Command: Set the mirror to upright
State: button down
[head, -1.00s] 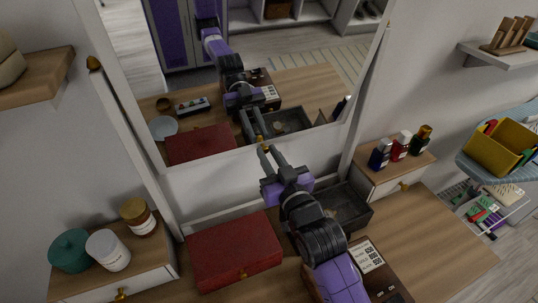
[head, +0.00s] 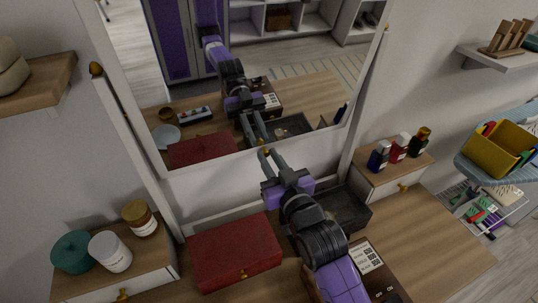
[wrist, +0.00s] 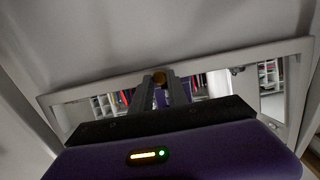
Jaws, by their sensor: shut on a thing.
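The mirror (head: 277,85) is a large pane in a pale frame, held between two posts above the dressing table; it is tilted and reflects my arm, the table and the room. A small gold knob sits at the middle of its bottom frame edge. My gripper (head: 268,156) is shut on this knob, seen from the head camera. In the wrist view the knob (wrist: 159,76) shows between the tips of my gripper (wrist: 161,82), with the mirror frame (wrist: 215,59) running across behind it.
A red box (head: 234,252) and a dark tray (head: 347,211) stand on the table below my arm. Jars (head: 110,251) stand on the left drawer unit, and small bottles (head: 399,148) on the right one. A wooden shelf (head: 37,80) juts out at left.

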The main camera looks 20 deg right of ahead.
jog(key=shift+s+r+g+p, duration=0.4)
jog(key=shift+s+p, duration=0.15)
jog(key=shift+p, duration=0.4)
jog(key=shift+s+f, duration=0.1)
jog(key=shift+s, duration=0.75)
jog(key=c, duration=1.3)
grip_release()
jog(key=s, duration=0.5)
jog(key=s+b, duration=0.1)
jog(key=s, duration=0.1)
jog(key=shift+s+r, duration=0.35)
